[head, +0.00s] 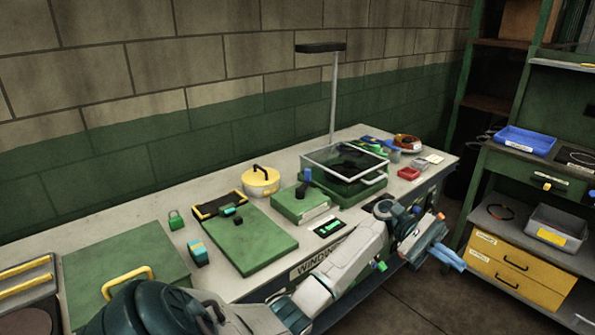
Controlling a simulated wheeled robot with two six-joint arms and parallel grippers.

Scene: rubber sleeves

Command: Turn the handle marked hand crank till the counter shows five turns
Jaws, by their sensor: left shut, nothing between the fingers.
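A green box (290,207) with a white label stands on the bench, its label too small to read. My left arm reaches across the bench's front edge. My left gripper (459,263) has blue fingers, is shut and empty, and is out past the bench's front edge, right of the green box and apart from it. My right gripper is not in view.
A clear-walled case (346,158) with a handle stands right of the box, below a lamp post (333,100). A flat green board (236,241), a yellow round tin (261,182) and a teal block (197,252) are to the left. A green cabinet with yellow drawers (514,266) stands at right.

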